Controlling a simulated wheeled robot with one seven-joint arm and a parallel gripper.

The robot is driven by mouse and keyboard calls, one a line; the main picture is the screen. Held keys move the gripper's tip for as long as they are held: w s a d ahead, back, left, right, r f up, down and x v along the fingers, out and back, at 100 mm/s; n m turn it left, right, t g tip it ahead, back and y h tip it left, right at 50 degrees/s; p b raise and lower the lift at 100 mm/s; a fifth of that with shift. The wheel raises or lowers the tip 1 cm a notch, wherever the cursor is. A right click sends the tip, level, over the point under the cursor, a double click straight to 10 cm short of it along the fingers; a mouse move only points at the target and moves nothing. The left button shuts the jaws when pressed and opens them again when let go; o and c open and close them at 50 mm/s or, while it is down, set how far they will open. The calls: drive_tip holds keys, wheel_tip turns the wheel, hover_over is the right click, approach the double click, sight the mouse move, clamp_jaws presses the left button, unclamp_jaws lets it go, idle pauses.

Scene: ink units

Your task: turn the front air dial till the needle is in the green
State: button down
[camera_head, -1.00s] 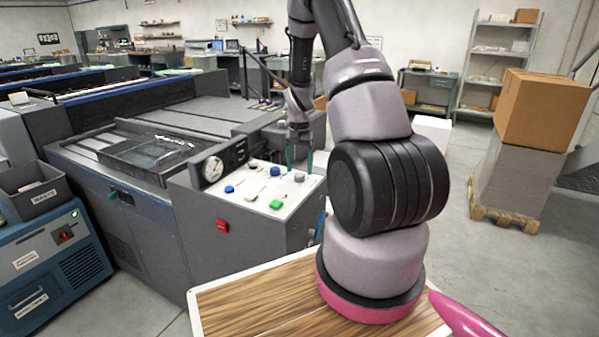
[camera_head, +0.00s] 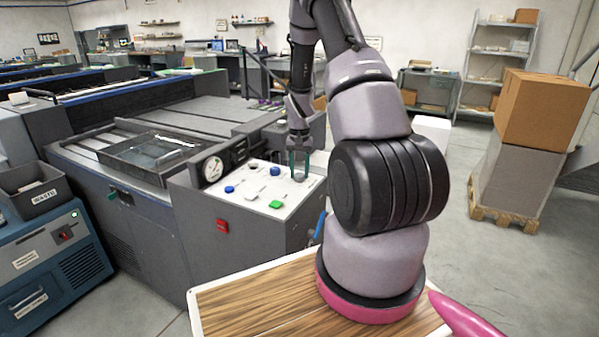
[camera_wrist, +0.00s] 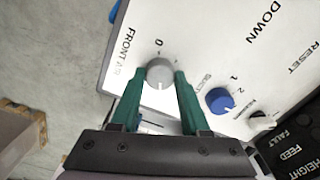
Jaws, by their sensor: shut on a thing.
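The grey front air dial (camera_wrist: 158,70) sits on the white panel, beside the printed words "FRONT AIR" and a "0". A pale mark shows on its lower side in the wrist view. My gripper (camera_wrist: 159,80) has its two green fingers on either side of the dial, shut on it. In the head view, my gripper (camera_head: 299,164) points down onto the dial (camera_head: 299,178) at the panel's right. The round gauge (camera_head: 212,168) stands at the panel's left; its needle and any green band are too small to read surely.
A green button (camera_head: 276,204) is on the panel (camera_head: 245,190), and a red switch (camera_head: 222,226) is on the machine's side.

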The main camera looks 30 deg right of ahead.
sight(299, 174)
drive_tip(key=shift+n, duration=1.2)
drive_tip(key=shift+c, duration=2)
unclamp_jaws()
drive_tip(key=shift+r, duration=0.1)
wheel_tip(299, 174, up, 11)
